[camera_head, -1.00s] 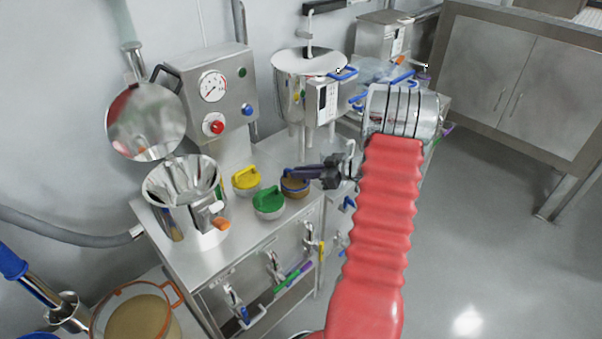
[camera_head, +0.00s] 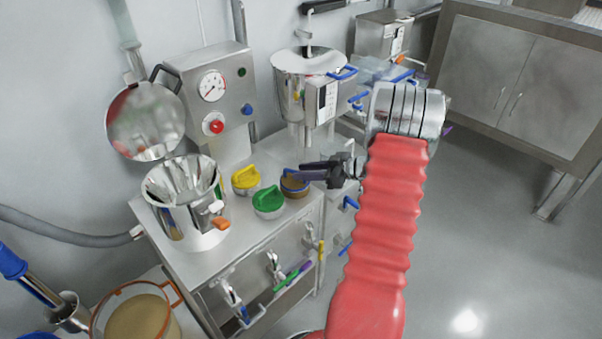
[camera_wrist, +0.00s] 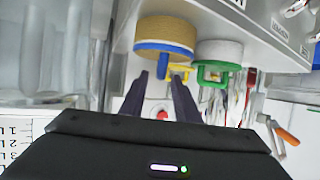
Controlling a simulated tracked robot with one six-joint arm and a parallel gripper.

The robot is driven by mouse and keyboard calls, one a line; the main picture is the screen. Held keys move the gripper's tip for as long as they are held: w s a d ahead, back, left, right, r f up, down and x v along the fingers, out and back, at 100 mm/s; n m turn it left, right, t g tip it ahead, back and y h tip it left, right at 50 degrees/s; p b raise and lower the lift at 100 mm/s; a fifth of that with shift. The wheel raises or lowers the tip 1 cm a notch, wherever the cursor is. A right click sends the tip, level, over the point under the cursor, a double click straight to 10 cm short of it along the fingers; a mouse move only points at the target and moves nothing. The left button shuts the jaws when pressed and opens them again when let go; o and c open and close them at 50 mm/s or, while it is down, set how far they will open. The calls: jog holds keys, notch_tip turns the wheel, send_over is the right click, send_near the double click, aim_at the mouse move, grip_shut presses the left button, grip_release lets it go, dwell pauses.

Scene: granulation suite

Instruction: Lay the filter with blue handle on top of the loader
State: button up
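The filter with the blue handle (camera_head: 296,188) has a tan-brown round body and stands on the steel bench top. In the wrist view it (camera_wrist: 165,37) appears upside down, with its blue handle just beyond my fingertips. My gripper (camera_head: 301,171) is close to the filter's right side, with its two dark fingers apart and nothing held. In the wrist view the gripper (camera_wrist: 161,76) is open and the handle lines up with the gap; contact cannot be told. The steel funnel-topped vessel (camera_head: 183,210), which may be the loader, stands at the bench's left end.
A green-handled filter (camera_head: 268,203) and a yellow-handled filter (camera_head: 245,180) stand close to the blue one. A gauge box (camera_head: 212,95) and a steel pot (camera_head: 296,85) stand behind. An orange-rimmed sieve (camera_head: 138,312) is at lower left. Open floor lies to the right.

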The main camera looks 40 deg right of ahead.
jog(key=v, duration=1)
jog(key=shift+s, duration=0.2)
jog(key=shift+d, duration=0.1)
dwell(0.4)
jog(key=s+a+f+m+g, duration=0.4)
jog(key=s+a+f+m, duration=0.1)
jog(key=m, duration=0.4)
jog(key=s+a+r+n+g+h, duration=0.1)
jog(key=s+a+r, duration=0.1)
jog(key=a+r, duration=0.5)
jog(key=s+a+r+n+h, duration=0.1)
jog(key=a+r, duration=0.6)
jog(key=a, duration=1.1)
jog(key=s+a+r+n+g+h, duration=0.1)
jog(key=s+a+r, duration=0.4)
jog(key=a, duration=0.8)
notch_tip(320, 180, up, 3)
jog(key=shift+f+n+g+h, duration=0.1)
jog(key=shift+n+g+h, duration=0.35)
jog(key=shift+h, duration=0.75)
